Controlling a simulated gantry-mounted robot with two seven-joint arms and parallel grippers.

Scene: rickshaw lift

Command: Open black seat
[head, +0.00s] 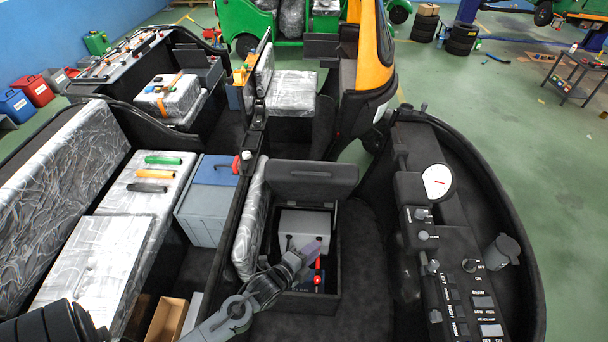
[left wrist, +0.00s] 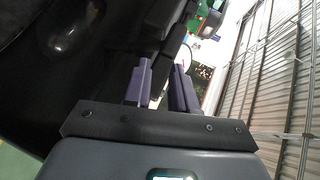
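The black seat's lid (head: 312,176) stands raised at the back of its box (head: 333,250) in the middle of the head view, with a dark handle on its face. The box beneath is open and shows a light grey unit (head: 303,221) and red and black parts inside. My left gripper (head: 313,248) is over the box opening, in front of the raised lid and apart from it. Its purple fingers (left wrist: 162,78) stand apart in the left wrist view, with nothing seen between them. My right gripper is not in view.
A plastic-wrapped backrest (head: 250,222) stands left of the box. A dashboard with switches and a gauge (head: 437,181) is on the right. A blue-lidded grey box (head: 206,205) and wrapped seats are to the left. Dark floor lies between the box and the dashboard.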

